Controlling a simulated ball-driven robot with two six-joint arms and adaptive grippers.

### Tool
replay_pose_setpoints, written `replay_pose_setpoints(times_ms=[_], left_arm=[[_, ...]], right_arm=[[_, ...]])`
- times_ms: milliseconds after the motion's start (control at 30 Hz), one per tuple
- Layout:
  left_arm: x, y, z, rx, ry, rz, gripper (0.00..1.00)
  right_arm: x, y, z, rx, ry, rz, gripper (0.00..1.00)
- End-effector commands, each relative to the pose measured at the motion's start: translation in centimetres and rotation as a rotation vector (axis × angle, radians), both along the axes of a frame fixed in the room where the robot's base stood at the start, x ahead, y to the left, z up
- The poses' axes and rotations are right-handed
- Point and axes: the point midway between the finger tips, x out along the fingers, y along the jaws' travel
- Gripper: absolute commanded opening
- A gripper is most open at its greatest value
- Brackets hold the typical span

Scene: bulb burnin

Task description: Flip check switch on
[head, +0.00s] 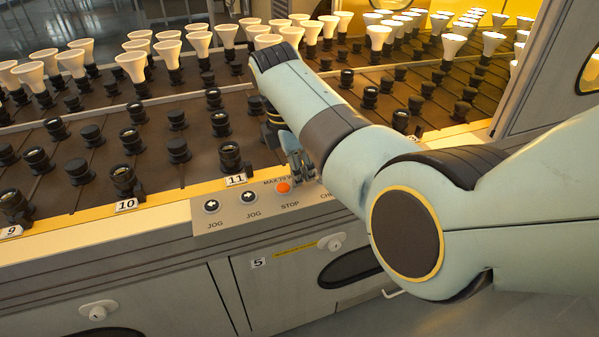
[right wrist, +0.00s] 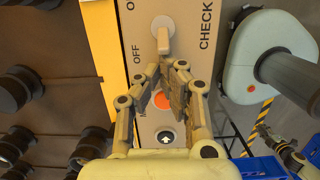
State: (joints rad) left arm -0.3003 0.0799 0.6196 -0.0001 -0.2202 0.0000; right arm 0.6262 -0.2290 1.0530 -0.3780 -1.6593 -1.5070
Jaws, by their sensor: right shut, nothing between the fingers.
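The check switch (right wrist: 163,38) is a pale lever on the beige control panel (head: 225,222), beside the OFF and CHECK lettering in the right wrist view. Its free end appears to point towards OFF. My right gripper (right wrist: 166,68) is shut and empty, its fingertips just short of the lever's end; I cannot tell whether they touch. In the head view the right gripper (head: 300,172) is over the panel near the STOP button, and my arm hides the switch. What looks like my left gripper (right wrist: 285,147) is at the lower right of the right wrist view, its opening unclear.
The orange STOP button (head: 283,187) and two JOG buttons (head: 249,197) sit close to the right gripper. Rows of black sockets (head: 230,157) and white bulbs (head: 131,65) fill the rack behind. Cabinet doors (head: 290,285) are below the panel.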

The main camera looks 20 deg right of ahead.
Motion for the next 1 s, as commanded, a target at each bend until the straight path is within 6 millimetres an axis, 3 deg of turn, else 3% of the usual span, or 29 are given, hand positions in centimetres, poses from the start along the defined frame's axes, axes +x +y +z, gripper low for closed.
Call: replay_pose_setpoints(times_ms=[1000], left_arm=[[0.7,0.0,2.6,0.000,-0.011,0.000,0.00]], right_arm=[[0.0,-0.5,0.8,0.124,0.004,0.000,0.00]])
